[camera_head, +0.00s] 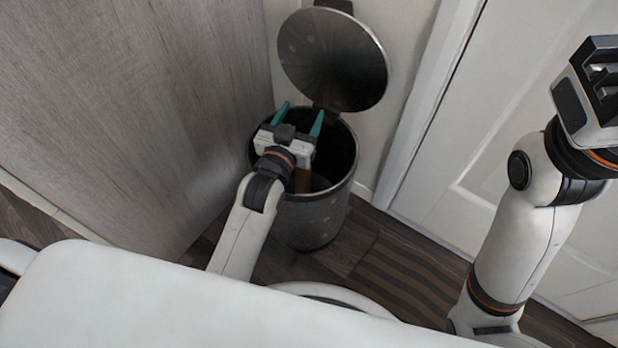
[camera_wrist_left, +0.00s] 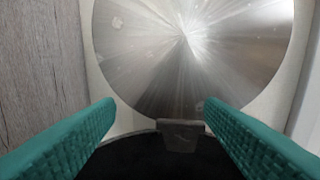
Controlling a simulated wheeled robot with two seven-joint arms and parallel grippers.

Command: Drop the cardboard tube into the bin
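The metal bin (camera_head: 312,225) stands on the floor with its round lid (camera_head: 333,62) tipped up and back. My left gripper (camera_head: 300,115) is over the bin's mouth, its two teal fingers spread apart. In the left wrist view the fingers (camera_wrist_left: 158,125) have nothing between them, with the dark bin opening below and the lid (camera_wrist_left: 190,55) ahead. A brown piece, apparently the cardboard tube (camera_head: 302,181), shows inside the bin just below my left wrist, partly hidden by it. My right gripper (camera_head: 602,82) is raised at the right edge, away from the bin; its finger gap is unclear.
A grey wood-grain panel (camera_head: 120,100) rises close on the left of the bin. A white door (camera_head: 520,130) and its frame stand to the right.

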